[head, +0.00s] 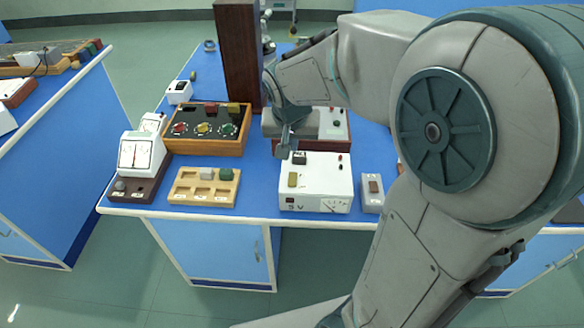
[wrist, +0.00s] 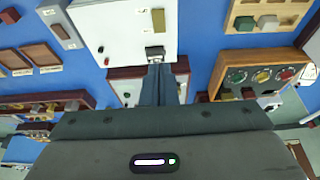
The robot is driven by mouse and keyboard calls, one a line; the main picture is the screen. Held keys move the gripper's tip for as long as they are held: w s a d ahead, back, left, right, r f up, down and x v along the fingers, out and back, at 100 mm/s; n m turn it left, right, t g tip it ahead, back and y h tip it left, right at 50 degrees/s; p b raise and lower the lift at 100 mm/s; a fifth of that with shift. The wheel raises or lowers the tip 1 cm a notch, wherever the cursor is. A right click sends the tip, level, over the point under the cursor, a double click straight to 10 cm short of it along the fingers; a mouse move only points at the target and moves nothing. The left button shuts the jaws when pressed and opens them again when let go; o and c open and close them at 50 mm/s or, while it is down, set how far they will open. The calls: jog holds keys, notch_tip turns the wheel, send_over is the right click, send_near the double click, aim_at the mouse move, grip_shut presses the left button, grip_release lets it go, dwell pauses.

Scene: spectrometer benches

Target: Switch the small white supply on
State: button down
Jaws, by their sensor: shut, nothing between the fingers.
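A white supply box (head: 316,182) marked "5 V" stands near the front edge of the blue bench, with a dial on its front. A black rocker switch (head: 299,158) sits at the back left of its top, beside a brass-coloured plate. The same white box (wrist: 125,30) and switch (wrist: 155,51) show in the wrist view. My gripper (head: 285,150) is shut and empty, fingers pointing down just behind and left of the switch. In the wrist view the fingertips (wrist: 158,68) appear right beside the switch; I cannot tell whether they touch it, nor which way the rocker is tipped.
A dark red and white box (head: 335,128) stands behind the supply. A wooden tray (head: 204,188), a wooden lamp box (head: 208,148) and a white meter (head: 140,152) stand left. A small grey switch block (head: 372,193) is close on the right. A tall brown post (head: 238,55) rises behind.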

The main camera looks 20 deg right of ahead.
send_over(292, 175)
jog(key=s, duration=0.1)
notch_tip(292, 175, down, 12)
jog(key=shift+s+r+p, duration=0.15)
jog(key=shift+r+p, duration=0.1)
jog(key=shift+p, duration=0.05)
jog(key=shift+f, duration=0.9)
jog(key=shift+w+a+f, duration=0.1)
jog(key=shift+w, duration=0.1)
